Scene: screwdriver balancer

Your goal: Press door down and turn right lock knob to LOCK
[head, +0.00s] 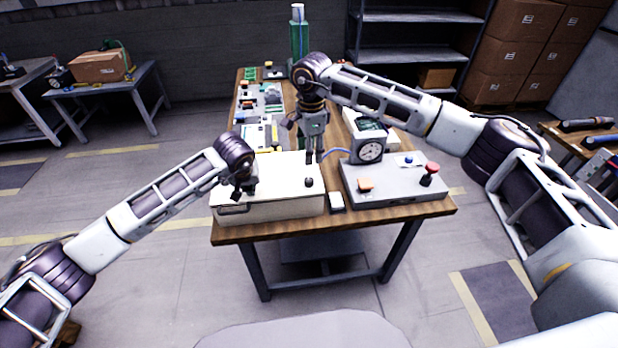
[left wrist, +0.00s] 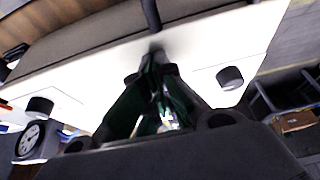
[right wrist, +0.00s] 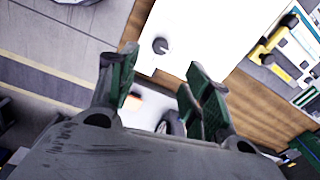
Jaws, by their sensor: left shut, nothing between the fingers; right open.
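The white door (head: 275,172) is the flat top of a box on the table, and it looks lowered. The right lock knob (head: 309,182) is a dark round knob near the door's front right corner. It also shows in the right wrist view (right wrist: 160,45) and at the left in the left wrist view (left wrist: 40,107). The other knob (left wrist: 230,77) shows on the right there. My left gripper (head: 240,195) is shut and empty, its tips at the door's front left; contact is unclear. My right gripper (head: 315,158) is open and empty, pointing down above and behind the right knob.
A grey box with a gauge (head: 370,151), an orange button and a red button (head: 432,167) stands close on the right. A small white block (head: 336,201) lies between the boxes. Trays and parts (head: 262,105) fill the table behind. A front handle (head: 233,210) sticks out.

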